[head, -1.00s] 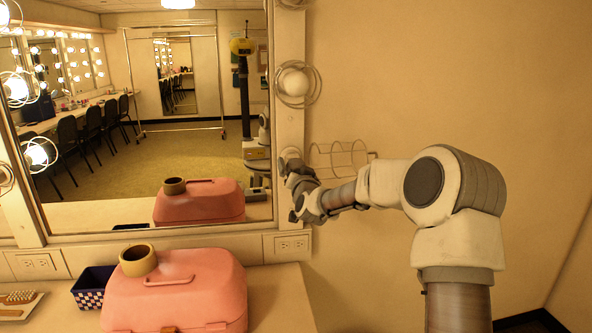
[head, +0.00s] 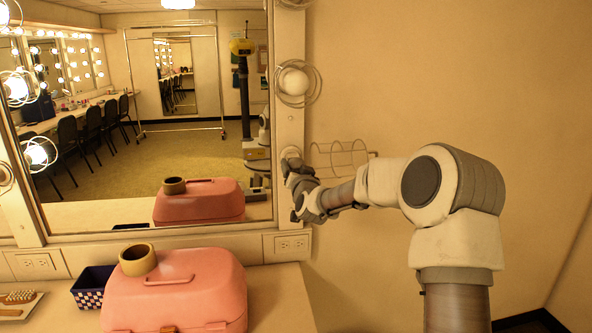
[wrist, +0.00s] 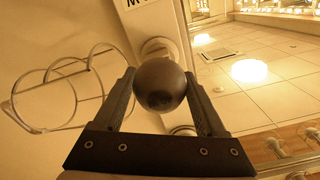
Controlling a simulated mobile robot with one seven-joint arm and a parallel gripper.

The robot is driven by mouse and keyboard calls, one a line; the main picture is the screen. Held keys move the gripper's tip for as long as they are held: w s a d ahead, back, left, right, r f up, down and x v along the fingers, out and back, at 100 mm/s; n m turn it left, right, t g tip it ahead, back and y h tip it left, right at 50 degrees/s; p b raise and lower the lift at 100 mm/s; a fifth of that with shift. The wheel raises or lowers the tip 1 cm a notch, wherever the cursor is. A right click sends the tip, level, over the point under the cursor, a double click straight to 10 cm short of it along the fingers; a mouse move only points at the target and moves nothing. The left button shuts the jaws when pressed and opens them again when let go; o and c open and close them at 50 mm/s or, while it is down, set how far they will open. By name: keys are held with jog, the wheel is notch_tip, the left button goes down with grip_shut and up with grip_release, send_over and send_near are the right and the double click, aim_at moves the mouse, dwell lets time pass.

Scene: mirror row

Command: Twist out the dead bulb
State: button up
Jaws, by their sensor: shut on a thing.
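The dead bulb (wrist: 160,84) is a dark, greyish round globe in the wrist view. My gripper (wrist: 163,92) is shut on it, one finger on each side. A pale round socket (wrist: 157,47) shows just past the bulb on the mirror frame; I cannot tell whether the bulb's base is still in it. In the head view my gripper (head: 291,168) is at the right post of the mirror frame, at the socket (head: 290,154). The bulb is hidden there. The wire guard (head: 340,156) stands swung out to the right, clear of the bulb.
A white bulb in a wire guard (head: 293,84) sits above on the same post. A pink case (head: 178,295), a tan ring (head: 138,261) on it and a checkered blue box (head: 92,287) are on the counter. The wall to the right is bare.

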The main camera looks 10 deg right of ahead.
jog(key=shift+n+b, duration=1.1)
jog(key=shift+n, duration=1)
jog(key=shift+n+b, duration=0.5)
jog(key=shift+n, duration=0.2)
jog(key=shift+n+b, duration=0.9)
jog(key=shift+n, duration=0.7)
jog(key=shift+n, duration=0.3)
jog(key=shift+n+b, duration=0.65)
jog(key=shift+n, duration=0.35)
jog(key=shift+s, duration=0.15)
jog(key=s+b, duration=0.5)
jog(key=s, duration=0.1)
jog(key=shift+s, duration=0.25)
